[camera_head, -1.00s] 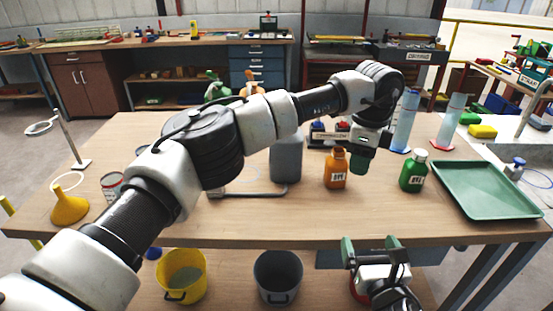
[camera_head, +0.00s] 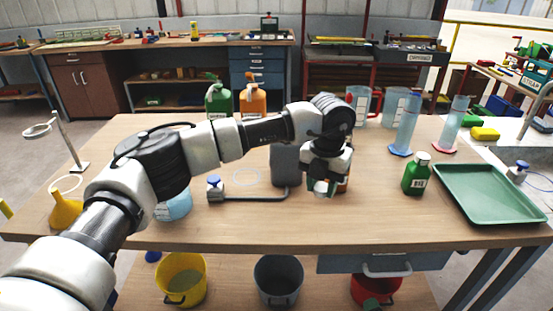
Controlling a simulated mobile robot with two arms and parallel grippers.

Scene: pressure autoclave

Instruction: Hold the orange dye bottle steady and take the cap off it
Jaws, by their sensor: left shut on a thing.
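The orange dye bottle (camera_head: 344,184) stands on the wooden table, right of the grey post. Only a sliver of its orange side shows; its cap and most of its body are hidden behind my left gripper. My left gripper (camera_head: 324,188) comes down from above at the bottle and is shut on it. The fingers are small in the picture and partly cover each other. My right gripper is not in view.
A green bottle (camera_head: 415,176) and a green tray (camera_head: 490,191) are to the right. Blue cylinders (camera_head: 404,133) stand behind. A grey stand (camera_head: 286,165) is close left of the gripper. The table's front middle is clear.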

